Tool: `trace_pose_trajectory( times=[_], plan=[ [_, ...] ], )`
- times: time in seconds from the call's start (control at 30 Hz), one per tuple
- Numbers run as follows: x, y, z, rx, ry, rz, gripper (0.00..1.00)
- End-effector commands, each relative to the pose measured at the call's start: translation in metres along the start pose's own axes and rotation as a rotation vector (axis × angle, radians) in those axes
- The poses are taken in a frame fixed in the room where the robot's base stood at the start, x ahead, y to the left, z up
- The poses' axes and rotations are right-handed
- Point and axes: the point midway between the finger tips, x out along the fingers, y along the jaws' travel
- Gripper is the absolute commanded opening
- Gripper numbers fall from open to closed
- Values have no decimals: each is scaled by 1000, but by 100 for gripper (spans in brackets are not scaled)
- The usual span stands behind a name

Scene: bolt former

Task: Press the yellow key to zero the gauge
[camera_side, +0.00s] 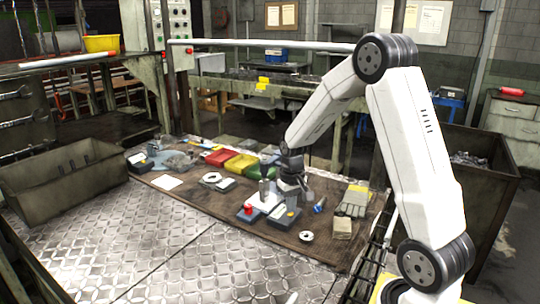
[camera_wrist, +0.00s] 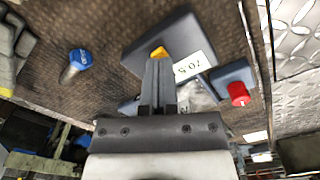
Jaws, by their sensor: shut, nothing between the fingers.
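The gauge (camera_wrist: 165,32) is a dark box with a white display reading about 70.5 (camera_wrist: 194,66). Its yellow key (camera_wrist: 158,52) shows right at the tips of my gripper (camera_wrist: 160,62) in the wrist view. My gripper's fingers are together and empty, pointing at the key; I cannot tell whether they touch it. In the side view my gripper (camera_side: 291,188) is low over the gauge (camera_side: 285,216) on the brown work mat. The key is not clear in that view.
A red button (camera_wrist: 238,93) on a blue-grey box stands beside the gauge; it also shows in the side view (camera_side: 248,208). A blue-headed bolt (camera_wrist: 75,65) lies on the other side. Gloves (camera_side: 354,200), a white ring (camera_side: 307,236) and coloured bins (camera_side: 240,164) are nearby. The metal plate (camera_side: 200,255) in front is clear.

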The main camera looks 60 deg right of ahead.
Motion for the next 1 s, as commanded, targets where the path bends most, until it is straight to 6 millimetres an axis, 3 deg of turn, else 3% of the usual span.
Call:
trace_pose_trajectory(
  times=[1.0],
  plan=[
    [6,0,0,0,0,0,0]
  ],
)
